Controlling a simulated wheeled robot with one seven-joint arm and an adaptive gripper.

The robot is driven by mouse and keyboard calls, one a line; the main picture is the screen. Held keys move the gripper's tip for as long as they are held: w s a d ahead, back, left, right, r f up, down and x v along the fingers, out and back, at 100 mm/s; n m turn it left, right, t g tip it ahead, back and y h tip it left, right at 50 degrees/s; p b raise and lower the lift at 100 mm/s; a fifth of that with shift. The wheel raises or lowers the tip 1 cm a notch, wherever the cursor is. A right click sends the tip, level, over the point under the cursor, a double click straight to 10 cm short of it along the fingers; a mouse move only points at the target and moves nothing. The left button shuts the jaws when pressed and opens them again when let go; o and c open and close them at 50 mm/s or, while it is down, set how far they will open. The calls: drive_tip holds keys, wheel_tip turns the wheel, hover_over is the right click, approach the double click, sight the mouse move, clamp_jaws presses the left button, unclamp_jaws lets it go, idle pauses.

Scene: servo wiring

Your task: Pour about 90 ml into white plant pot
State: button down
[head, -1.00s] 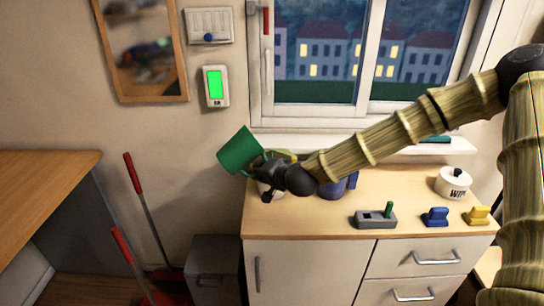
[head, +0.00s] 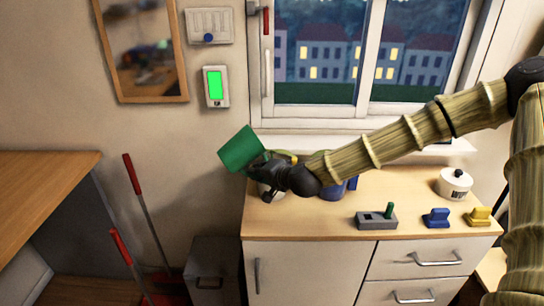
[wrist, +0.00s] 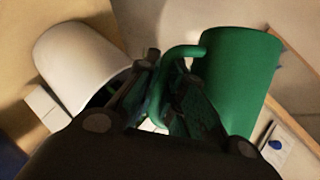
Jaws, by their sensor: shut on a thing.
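A green jug (head: 241,149) is held tilted above the left end of the counter. My gripper (head: 257,170) is shut on its handle. In the wrist view the green jug (wrist: 238,85) is on the right, its handle between my fingers (wrist: 160,95). The white plant pot (wrist: 82,65) is on the left in the wrist view, apart from the jug's body. In the head view the pot is mostly hidden behind my gripper. I cannot see any liquid or stream, and the inside of the jug is hidden.
A blue object (head: 333,190) and a yellow-green one (head: 286,156) are partly hidden by my arm. A grey block with a green peg (head: 376,219), a blue piece (head: 436,218), a yellow piece (head: 479,216) and a white lidded pot (head: 454,184) stand to the right on the counter (head: 300,222).

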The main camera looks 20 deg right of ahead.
drive_tip(key=shift+a+r+m+y+b, duration=0.2)
drive_tip(key=shift+m+y+b, duration=0.15)
drive_tip(key=shift+b, duration=0.25)
idle(0.3)
drive_tip(key=shift+r, duration=0.15)
drive_tip(key=shift+d+p, duration=0.1)
drive_tip(key=shift+p, duration=0.55)
drive_tip(key=shift+d+f+n+h+p, duration=0.15)
drive_tip(key=shift+f+n+h+p, duration=0.05)
drive_tip(key=shift+n+h+p, duration=0.3)
drive_tip(key=shift+d+f+n+h+p, duration=0.15)
drive_tip(key=shift+n+h+p, duration=0.25)
drive_tip(key=shift+p, duration=0.2)
drive_tip(key=shift+w+d+r+n+p, duration=0.15)
drive_tip(key=shift+r+n+p, duration=0.2)
drive_tip(key=shift+p, duration=0.3)
drive_tip(key=shift+d+f+h, duration=0.15)
drive_tip(key=shift+f+h, duration=0.05)
drive_tip(key=shift+h, duration=0.15)
drive_tip(key=shift+d+r, duration=0.1)
